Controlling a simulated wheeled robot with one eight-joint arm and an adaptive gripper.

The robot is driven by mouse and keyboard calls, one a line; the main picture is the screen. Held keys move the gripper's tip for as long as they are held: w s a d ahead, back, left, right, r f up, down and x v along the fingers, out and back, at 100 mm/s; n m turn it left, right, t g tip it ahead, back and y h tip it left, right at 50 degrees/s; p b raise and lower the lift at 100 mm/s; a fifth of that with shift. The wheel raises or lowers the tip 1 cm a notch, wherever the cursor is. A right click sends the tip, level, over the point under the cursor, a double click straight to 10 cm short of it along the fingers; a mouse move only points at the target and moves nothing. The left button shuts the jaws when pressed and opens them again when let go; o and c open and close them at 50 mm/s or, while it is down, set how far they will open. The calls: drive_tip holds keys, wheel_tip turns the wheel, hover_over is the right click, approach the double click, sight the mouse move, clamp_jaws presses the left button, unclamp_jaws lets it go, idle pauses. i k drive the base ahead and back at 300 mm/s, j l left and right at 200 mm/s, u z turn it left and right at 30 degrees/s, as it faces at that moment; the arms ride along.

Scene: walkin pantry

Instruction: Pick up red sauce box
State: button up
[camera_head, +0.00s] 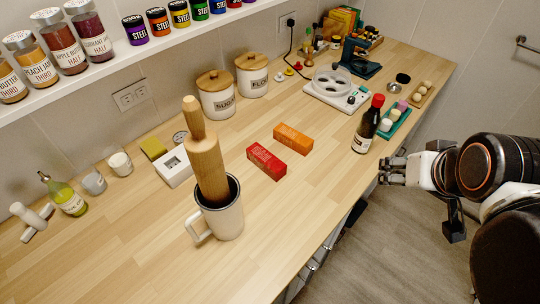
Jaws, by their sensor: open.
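A red box (266,162) lies flat on the wooden counter, near the middle of the view. An orange box (293,139) lies just behind it and to its right. The print on the red box is too small to read. My gripper (386,172) is at the right, beyond the counter's front edge, with its fingers pointing left toward the counter. It is open and empty, well apart from the red box.
A white mug (222,222) holding a rolling pin (205,155) stands left of the red box. A dark sauce bottle (367,128) stands near the front edge, between the red box and my gripper side. Canisters (216,95) line the back under a shelf (150,52).

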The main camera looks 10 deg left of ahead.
sight(274, 167)
drive_tip(key=k+j+z, duration=0.5)
drive_tip(key=k, duration=0.25)
